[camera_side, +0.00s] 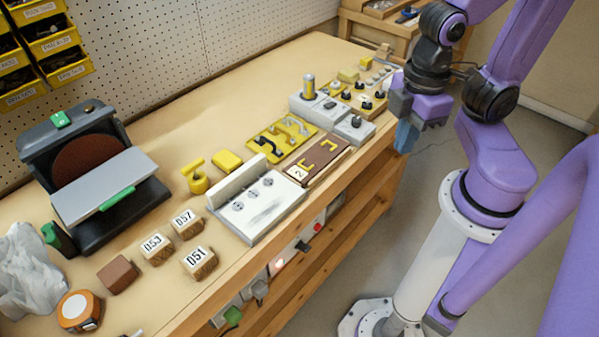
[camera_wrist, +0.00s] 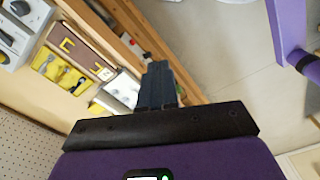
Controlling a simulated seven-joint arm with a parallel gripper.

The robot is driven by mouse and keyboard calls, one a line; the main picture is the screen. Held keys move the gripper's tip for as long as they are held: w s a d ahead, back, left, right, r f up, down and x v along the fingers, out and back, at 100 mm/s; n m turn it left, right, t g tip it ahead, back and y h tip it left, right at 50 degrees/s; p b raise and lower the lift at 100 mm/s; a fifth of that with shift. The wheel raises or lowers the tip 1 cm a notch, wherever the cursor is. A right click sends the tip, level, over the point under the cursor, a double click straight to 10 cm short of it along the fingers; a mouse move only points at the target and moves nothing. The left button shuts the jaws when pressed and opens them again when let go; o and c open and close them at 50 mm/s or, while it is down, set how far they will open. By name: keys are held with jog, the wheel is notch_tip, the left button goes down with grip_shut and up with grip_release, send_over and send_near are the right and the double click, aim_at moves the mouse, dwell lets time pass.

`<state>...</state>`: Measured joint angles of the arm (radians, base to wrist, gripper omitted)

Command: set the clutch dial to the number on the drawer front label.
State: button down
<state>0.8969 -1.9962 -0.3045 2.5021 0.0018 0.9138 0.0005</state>
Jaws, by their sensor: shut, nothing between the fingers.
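A brown drawer front (camera_side: 322,158) with yellow handles lies on the bench, and a white label (camera_side: 298,172) at its near end reads 2. The drawer front (camera_wrist: 90,48) and label (camera_wrist: 105,73) also show in the wrist view. Grey boxes with dark knobs, one at the bench edge (camera_side: 355,126) and one behind it (camera_side: 325,108), stand past the drawer front. I cannot tell which knob is the clutch dial, and no dial setting is readable. My gripper (camera_side: 404,138) is shut and empty, pointing down beside the bench's right edge; its fingers (camera_wrist: 158,85) show shut in the wrist view.
A yellow tray with handles (camera_side: 282,138), a white plate (camera_side: 262,208), numbered wooden blocks (camera_side: 198,262) and a sander (camera_side: 95,170) lie to the left.

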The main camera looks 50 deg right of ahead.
jog(key=c, duration=1)
grip_release()
jog(key=shift+w, duration=0.25)
jog(key=shift+o, duration=1.1)
jog(key=w+d+m+g, duration=0.1)
jog(key=w+d+m, duration=0.1)
jog(key=w+m, duration=0.7)
jog(key=shift+w+r+m+g, duration=0.2)
jog(key=shift+w+m+g, duration=0.1)
jog(key=shift+w, duration=0.9)
jog(key=m+y, duration=0.3)
jog(key=m, duration=1.1)
send_over(357, 119)
jog(key=w+a, duration=0.2)
jog(key=a, duration=0.1)
notch_tip(357, 119, down, 3)
jog(key=d+f+m+y, duration=0.15)
jog(key=d+m, duration=0.35)
jog(key=d, duration=0.5)
jog(key=shift+h, duration=0.25)
jog(key=x, duration=1.7)
jog(key=shift+w+f, duration=0.1)
jog(key=shift+f, duration=0.2)
jog(key=c, duration=1)
